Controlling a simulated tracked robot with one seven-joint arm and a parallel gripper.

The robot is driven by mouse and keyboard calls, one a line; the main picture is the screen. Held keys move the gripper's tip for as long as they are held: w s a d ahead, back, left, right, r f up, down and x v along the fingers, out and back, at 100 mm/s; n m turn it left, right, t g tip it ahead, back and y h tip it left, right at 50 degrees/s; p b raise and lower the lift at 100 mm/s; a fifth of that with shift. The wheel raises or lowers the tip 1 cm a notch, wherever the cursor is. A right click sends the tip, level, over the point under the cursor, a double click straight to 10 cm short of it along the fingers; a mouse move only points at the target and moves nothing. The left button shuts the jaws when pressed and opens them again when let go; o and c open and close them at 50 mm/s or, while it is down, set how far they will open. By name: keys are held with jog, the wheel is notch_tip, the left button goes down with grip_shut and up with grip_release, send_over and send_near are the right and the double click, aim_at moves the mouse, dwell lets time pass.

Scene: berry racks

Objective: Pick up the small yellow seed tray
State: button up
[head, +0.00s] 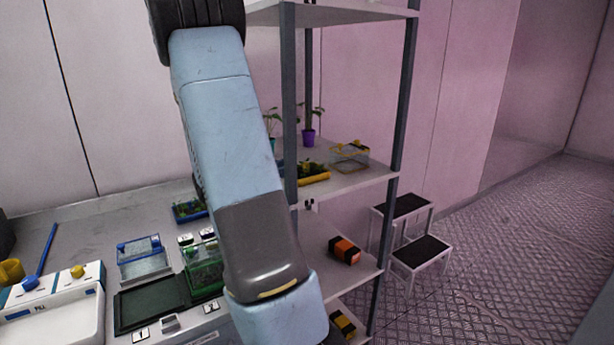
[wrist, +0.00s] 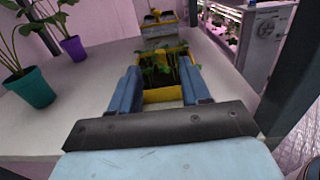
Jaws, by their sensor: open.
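The small yellow seed tray (wrist: 168,94) holds dark soil and green seedlings and sits on a rack shelf. In the head view the yellow seed tray (head: 316,178) shows partly, cut off by a rack post and my arm. My gripper (wrist: 165,82) is open in the wrist view, with one blue finger at the left and one at the right of the tray's near part. I cannot tell whether the fingers touch it. My gripper's fingers are hidden in the head view.
A clear box with yellow edges (head: 350,156) stands behind the tray. A teal pot (wrist: 32,88) and a purple pot (wrist: 74,48) with plants stand to the left. A rack post (wrist: 288,75) is close on the right. An orange and black item (head: 344,250) lies on the shelf below.

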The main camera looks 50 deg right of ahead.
aim_at(304, 164)
jog(key=shift+f+x, duration=0.15)
jog(key=shift+x, duration=1.35)
jog(key=shift+f+x, duration=0.15)
jog(key=shift+x, duration=1.4)
jog(key=shift+c, duration=0.2)
grip_shut()
